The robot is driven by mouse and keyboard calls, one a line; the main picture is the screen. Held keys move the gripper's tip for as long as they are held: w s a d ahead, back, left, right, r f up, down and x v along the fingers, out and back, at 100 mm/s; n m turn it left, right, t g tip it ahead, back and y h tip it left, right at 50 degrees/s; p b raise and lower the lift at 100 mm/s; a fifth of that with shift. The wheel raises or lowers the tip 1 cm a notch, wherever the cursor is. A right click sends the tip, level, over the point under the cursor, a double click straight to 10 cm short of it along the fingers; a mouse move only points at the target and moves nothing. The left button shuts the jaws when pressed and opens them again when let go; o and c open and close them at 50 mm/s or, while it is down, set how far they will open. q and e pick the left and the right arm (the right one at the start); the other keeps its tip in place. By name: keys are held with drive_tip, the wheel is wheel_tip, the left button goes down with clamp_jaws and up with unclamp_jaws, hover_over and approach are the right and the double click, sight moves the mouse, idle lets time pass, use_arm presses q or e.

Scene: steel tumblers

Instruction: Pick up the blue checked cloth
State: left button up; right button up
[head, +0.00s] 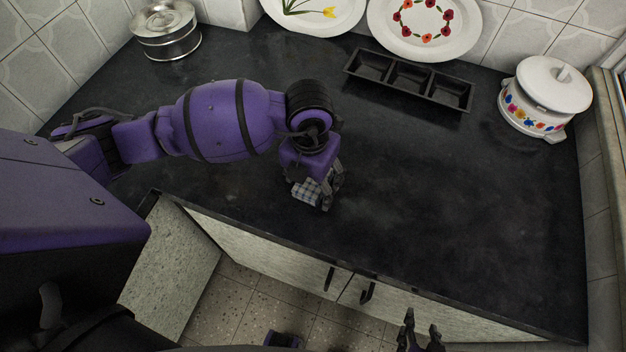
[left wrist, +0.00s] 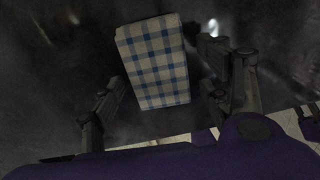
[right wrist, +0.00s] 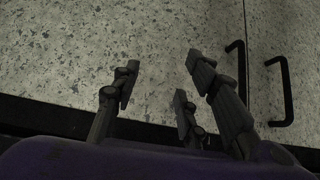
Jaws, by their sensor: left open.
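The blue checked cloth (left wrist: 155,62) lies folded on the dark counter, white with blue checks in the left wrist view. In the head view the cloth (head: 306,191) shows as a small grey checked patch near the counter's front edge, partly covered by my left gripper. My left gripper (head: 328,198) is open just over the cloth; in the left wrist view its fingers (left wrist: 165,100) stand on either side of the cloth's near end. I cannot tell whether they touch it. My right gripper (head: 422,335) is open and empty, low in front of the cabinet doors; its fingers (right wrist: 160,90) are apart.
A black three-part tray (head: 410,81) lies at the back of the counter. A white lidded pot (head: 548,92) stands at right, a steel container (head: 166,30) at back left. Two plates (head: 424,25) lean on the tiled wall. The counter's right middle is clear.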

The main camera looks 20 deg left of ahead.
use_arm(q)
drive_tip(key=c, duration=1.1)
